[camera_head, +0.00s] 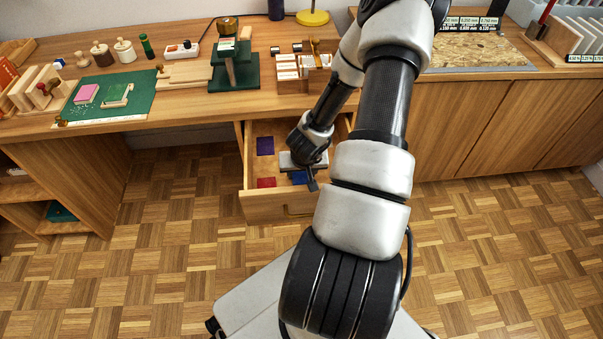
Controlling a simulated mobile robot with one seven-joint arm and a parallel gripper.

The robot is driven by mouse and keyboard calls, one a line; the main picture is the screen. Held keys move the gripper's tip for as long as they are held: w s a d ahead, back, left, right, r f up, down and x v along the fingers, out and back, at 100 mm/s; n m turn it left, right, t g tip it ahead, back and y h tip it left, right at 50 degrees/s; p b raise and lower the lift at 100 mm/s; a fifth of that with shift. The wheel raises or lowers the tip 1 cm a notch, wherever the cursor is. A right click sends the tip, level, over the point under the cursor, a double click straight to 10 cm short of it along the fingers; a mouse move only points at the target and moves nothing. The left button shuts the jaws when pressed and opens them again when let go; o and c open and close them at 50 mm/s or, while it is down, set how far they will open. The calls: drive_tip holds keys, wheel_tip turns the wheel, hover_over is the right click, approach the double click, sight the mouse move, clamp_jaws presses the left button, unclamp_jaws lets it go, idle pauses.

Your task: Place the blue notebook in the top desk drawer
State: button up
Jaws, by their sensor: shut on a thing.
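The top desk drawer (262,208) is pulled open below the desk top. A small blue piece, which looks like the blue notebook (298,178), shows at my gripper's fingers. My gripper (311,181) points down over the front part of the open drawer and is shut on the notebook. The gripper and arm hide much of the notebook and the drawer's right side. I cannot tell whether the notebook touches the drawer bottom.
A purple item (265,146) and a red item (266,183) lie in the drawer. The desk top (185,97) above holds a green mat (112,96), a green stand (234,68) and a wooden card box (303,73). The parquet floor (150,250) at left is clear.

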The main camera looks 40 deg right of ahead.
drive_tip(key=shift+f, duration=0.15)
drive_tip(key=o, duration=1.1)
drive_tip(key=shift+c, duration=0.2)
drive_tip(key=shift+r, duration=0.35)
drive_tip(key=p+v, duration=0.3)
drive_tip(key=v, duration=0.8)
drive_tip(key=shift+s+r, duration=0.15)
drive_tip(key=shift+r, duration=0.2)
drive_tip(key=shift+a, duration=0.1)
